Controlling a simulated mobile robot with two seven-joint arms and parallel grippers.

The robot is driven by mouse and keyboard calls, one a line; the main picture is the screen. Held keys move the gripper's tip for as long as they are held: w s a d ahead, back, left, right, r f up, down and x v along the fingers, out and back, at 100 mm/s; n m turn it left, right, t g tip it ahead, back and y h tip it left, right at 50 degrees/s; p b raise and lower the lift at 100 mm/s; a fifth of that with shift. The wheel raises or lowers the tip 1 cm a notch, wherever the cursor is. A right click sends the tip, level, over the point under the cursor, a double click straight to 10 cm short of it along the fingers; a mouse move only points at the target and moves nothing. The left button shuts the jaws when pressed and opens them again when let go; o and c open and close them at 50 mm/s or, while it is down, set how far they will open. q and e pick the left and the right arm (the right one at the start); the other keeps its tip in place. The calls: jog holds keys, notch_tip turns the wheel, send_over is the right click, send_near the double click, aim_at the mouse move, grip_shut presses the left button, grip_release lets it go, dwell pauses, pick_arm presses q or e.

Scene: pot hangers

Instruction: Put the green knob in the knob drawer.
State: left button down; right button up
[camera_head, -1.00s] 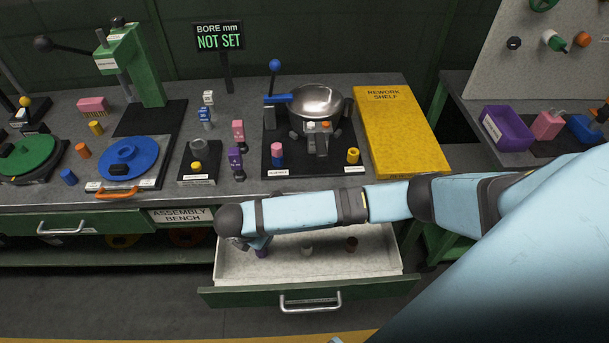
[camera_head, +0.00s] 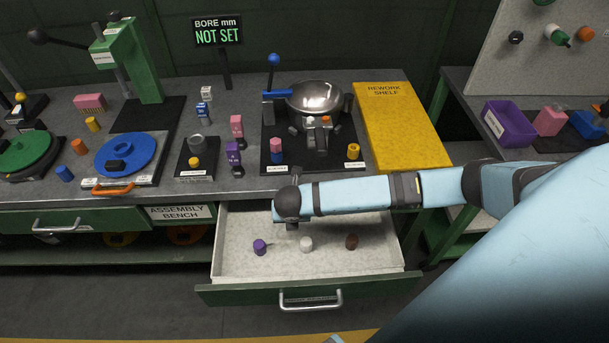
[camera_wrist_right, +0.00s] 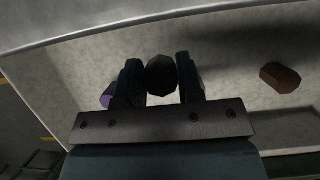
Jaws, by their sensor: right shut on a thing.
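The knob drawer (camera_head: 240,268) is pulled open below the bench. It holds a purple knob (camera_head: 259,247), a white knob (camera_head: 306,243) and a dark red-brown knob (camera_head: 351,241). My right gripper (camera_head: 292,222) is over the back middle of the drawer, pointing down. In the right wrist view my right gripper (camera_wrist_right: 161,82) is shut on a dark green knob (camera_wrist_right: 161,75). The head view hides this knob behind the wrist. The purple knob (camera_wrist_right: 107,96) and the brown knob (camera_wrist_right: 280,78) also show in the wrist view. My left gripper is not in view.
The bench edge (camera_head: 235,198) runs just behind the drawer. A pan fixture (camera_head: 316,100), a yellow rework shelf (camera_head: 398,125) and several small blocks stand on the bench.

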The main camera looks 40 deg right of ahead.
jog(key=d, duration=0.3)
jog(key=shift+d, duration=0.3)
jog(key=shift+d+f, duration=0.15)
jog(key=shift+f, duration=0.75)
jog(key=shift+d+f, duration=0.15)
jog(key=shift+f, duration=0.75)
jog(key=shift+f, duration=0.55)
jog(key=o, duration=0.9)
jog(key=shift+o, duration=0.2)
